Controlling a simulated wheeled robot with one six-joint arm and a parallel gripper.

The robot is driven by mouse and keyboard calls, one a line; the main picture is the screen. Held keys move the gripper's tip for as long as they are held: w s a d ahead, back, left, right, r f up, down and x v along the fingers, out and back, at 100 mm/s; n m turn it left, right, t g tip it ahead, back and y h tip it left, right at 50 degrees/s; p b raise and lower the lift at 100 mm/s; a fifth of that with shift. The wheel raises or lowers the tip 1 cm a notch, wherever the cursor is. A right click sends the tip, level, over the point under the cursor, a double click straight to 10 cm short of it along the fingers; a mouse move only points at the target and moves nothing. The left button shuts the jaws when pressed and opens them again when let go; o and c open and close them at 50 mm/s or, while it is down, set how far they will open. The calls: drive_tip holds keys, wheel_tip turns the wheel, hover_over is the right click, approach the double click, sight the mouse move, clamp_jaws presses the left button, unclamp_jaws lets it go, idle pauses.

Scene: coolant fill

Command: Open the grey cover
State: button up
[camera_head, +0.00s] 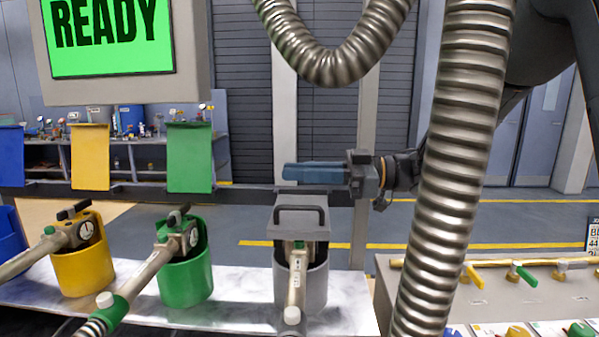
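The grey cover (299,224) is down over the top of the grey holder (314,286), with a dark bar handle (300,209) on its upper part. A nozzle (296,275) with a green collar sits in the grey holder, its upper end hidden by the cover. My gripper (290,172) is above and behind the cover, its blue fingers pointing left and apart from the handle in the picture. I see the fingers side-on, so the gap between them does not show.
Blue (11,156), yellow (90,157) and green (189,158) panels stand up from the dark rail (240,195). Yellow (82,268) and green (186,272) holders hold nozzles at left. A ribbed hose (450,170) crosses in front at right. A valve bench (520,290) is at lower right.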

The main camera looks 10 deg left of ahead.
drive_tip(key=o, duration=0.3)
drive_tip(key=shift+o, duration=0.2)
drive_tip(key=shift+d, duration=0.1)
drive_tip(key=d+b, duration=0.2)
drive_tip(key=d, duration=0.5)
drive_tip(key=shift+w+d, duration=0.2)
drive_tip(key=shift+d, duration=0.1)
